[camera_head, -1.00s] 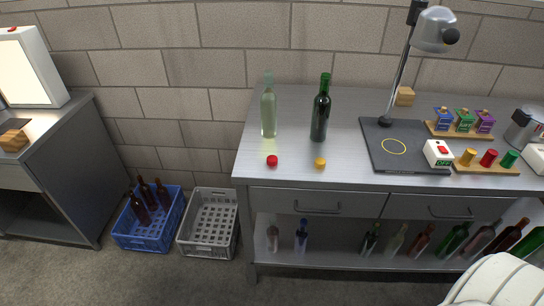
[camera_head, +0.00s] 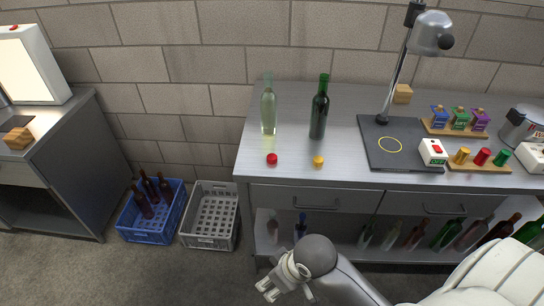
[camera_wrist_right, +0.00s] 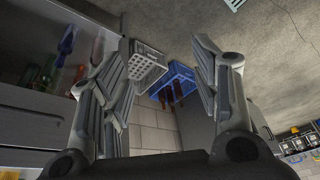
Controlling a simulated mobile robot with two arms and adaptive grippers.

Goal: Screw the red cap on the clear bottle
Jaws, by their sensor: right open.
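The clear bottle (camera_head: 268,110) stands upright on the metal bench (camera_head: 335,177), near its left end, with no red cap on its top. The red cap (camera_head: 272,158) lies on the bench in front of it, close to the front edge. My right gripper (camera_head: 272,290) is in front of the bench and below its top, at the bottom of the head view, well apart from cap and bottle. In the right wrist view its two fingers (camera_wrist_right: 165,85) are spread wide with nothing between them. My left gripper is in neither view.
A dark green bottle (camera_head: 319,110) and a yellow cap (camera_head: 318,161) are close on the right. A black mat (camera_head: 376,155) with a lamp (camera_head: 432,34) stands further right. Blue crate (camera_head: 150,235) and grey crate (camera_head: 210,240) are on the floor, left of the bench.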

